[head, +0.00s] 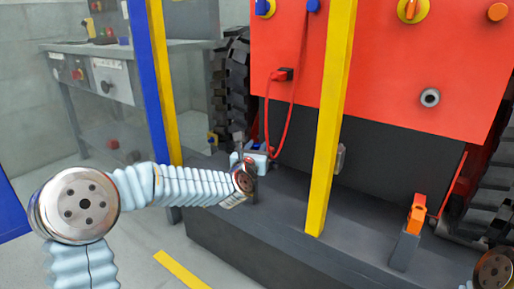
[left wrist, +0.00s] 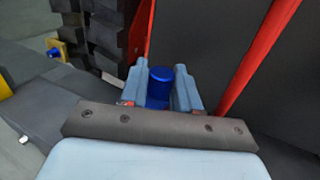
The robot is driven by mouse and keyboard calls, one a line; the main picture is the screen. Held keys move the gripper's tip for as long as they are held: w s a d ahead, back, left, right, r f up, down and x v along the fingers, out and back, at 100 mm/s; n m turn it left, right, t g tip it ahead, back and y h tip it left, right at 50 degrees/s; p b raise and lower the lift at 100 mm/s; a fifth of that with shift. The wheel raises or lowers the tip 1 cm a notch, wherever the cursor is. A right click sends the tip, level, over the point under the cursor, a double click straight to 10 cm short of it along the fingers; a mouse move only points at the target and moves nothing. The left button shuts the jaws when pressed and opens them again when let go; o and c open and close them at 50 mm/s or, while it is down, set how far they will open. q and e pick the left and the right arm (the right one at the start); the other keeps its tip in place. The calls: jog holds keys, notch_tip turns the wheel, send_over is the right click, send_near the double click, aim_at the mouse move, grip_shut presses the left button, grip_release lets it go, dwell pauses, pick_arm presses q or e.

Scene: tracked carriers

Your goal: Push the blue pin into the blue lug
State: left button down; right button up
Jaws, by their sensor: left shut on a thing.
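In the left wrist view my left gripper (left wrist: 160,76) is shut on a blue cylinder, which I take for the blue pin (left wrist: 160,84). Its round top shows between the two pale blue fingers. In the head view my left gripper (head: 260,150) is low beside the red machine, above the dark grey ledge, and the pin is hard to make out there. I cannot pick out the blue lug for sure, nor tell whether the pin touches it; the gripper and wrist hide what lies below. My right gripper is out of view.
A yellow post (head: 332,115) stands just right of my left gripper, and a blue post (head: 148,80) stands to its left. A red cable (head: 293,112) hangs close above. An orange piece (head: 417,214) sits on a grey post at the right. A black track (head: 233,85) is behind.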

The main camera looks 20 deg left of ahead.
pick_arm(q)
jog(key=shift+f, duration=0.1)
jog(key=c, duration=0.7)
grip_release()
jog(key=shift+c, duration=0.2)
jog(key=shift+f, duration=0.1)
jog(key=s, duration=1.4)
jog(key=shift+d, duration=0.15)
